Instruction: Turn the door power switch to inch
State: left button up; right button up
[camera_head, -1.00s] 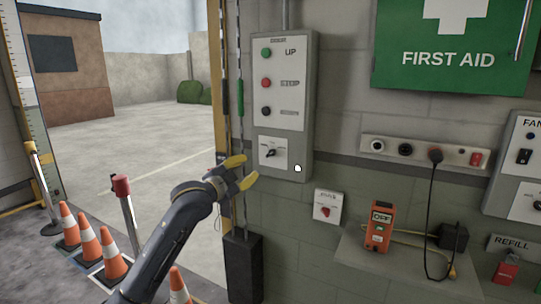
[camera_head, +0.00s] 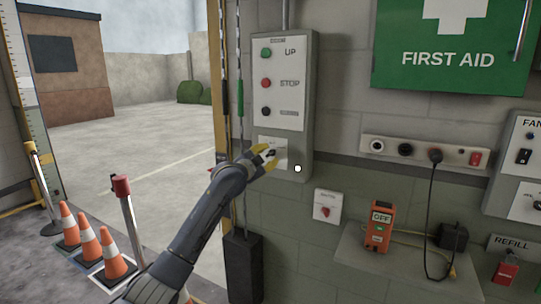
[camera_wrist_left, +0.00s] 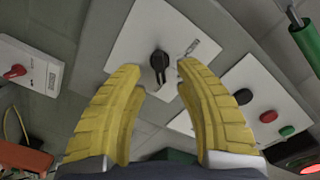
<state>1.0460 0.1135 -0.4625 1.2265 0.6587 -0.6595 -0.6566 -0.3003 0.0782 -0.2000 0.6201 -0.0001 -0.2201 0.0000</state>
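The door control box (camera_head: 284,85) hangs on the wall with green, red and black buttons and a small white switch plate below them. The black door power switch knob (camera_wrist_left: 159,62) sits on its white plate (camera_wrist_left: 140,35) in the left wrist view. My left gripper (camera_head: 268,155) is in front of that plate and partly covers it in the head view. In the left wrist view its yellow fingers (camera_wrist_left: 158,80) are open, one on each side of the knob, with nothing held. Contact with the knob does not show. My right gripper is not in view.
A small plate with a red knob (camera_head: 326,206) is below right of the box. Hanging rods are left of the box. Traffic cones (camera_head: 113,253) stand at lower left.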

pick_arm(q)
jog(key=shift+x, duration=1.35)
grip_shut()
